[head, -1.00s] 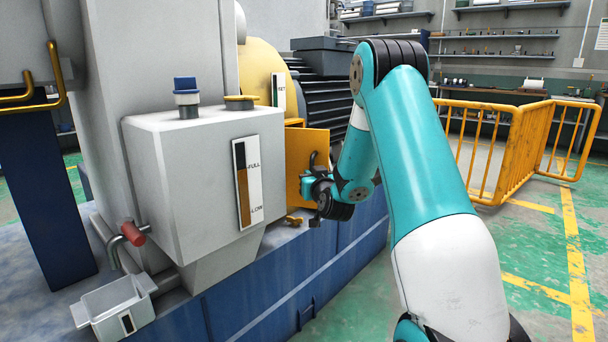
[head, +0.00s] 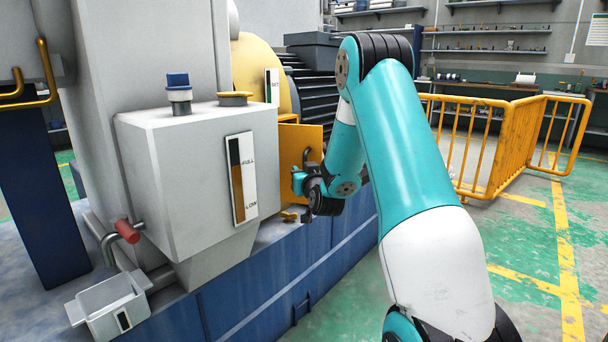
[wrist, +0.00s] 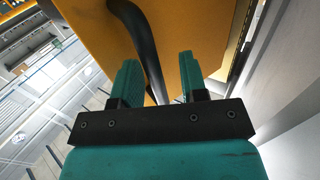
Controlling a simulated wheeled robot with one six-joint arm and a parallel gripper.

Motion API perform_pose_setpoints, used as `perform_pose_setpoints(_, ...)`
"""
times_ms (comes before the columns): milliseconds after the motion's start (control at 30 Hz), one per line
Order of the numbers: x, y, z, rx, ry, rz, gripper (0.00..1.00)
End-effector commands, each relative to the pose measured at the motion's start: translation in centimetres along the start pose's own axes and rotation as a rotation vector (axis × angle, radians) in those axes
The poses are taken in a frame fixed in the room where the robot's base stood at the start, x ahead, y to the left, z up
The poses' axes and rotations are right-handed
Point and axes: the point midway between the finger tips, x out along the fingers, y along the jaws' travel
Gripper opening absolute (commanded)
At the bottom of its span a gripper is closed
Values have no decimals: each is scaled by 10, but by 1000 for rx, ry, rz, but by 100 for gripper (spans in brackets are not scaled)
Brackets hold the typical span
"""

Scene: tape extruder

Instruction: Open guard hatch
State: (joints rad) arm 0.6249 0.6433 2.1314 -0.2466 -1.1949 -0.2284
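The guard hatch is a yellow-orange panel (head: 312,138) on the machine, just right of the grey tank. It carries a dark curved handle (head: 307,156), which also shows large in the wrist view (wrist: 143,45). My gripper (head: 300,178) is at the hatch, around the lower part of the handle. In the wrist view its two teal fingers (wrist: 157,76) are apart, with the handle running between them and a gap beside it. The hatch fills the wrist view's upper middle. I cannot tell whether the hatch is ajar.
The grey tank (head: 190,175) with its level gauge stands close left of my gripper. Yellow railings (head: 480,150) stand to the right, with open green floor in front.

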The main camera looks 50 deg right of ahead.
Motion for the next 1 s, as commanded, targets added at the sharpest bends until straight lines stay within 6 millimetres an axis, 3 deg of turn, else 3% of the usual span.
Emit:
perform_pose_setpoints(233,-23,0,4,1,-2,1,40)
perform_pose_setpoints(667,-121,-2,8,-2,5,-2,40)
perform_pose_setpoints(1000,-149,-2,7,-2,9,-4,40)
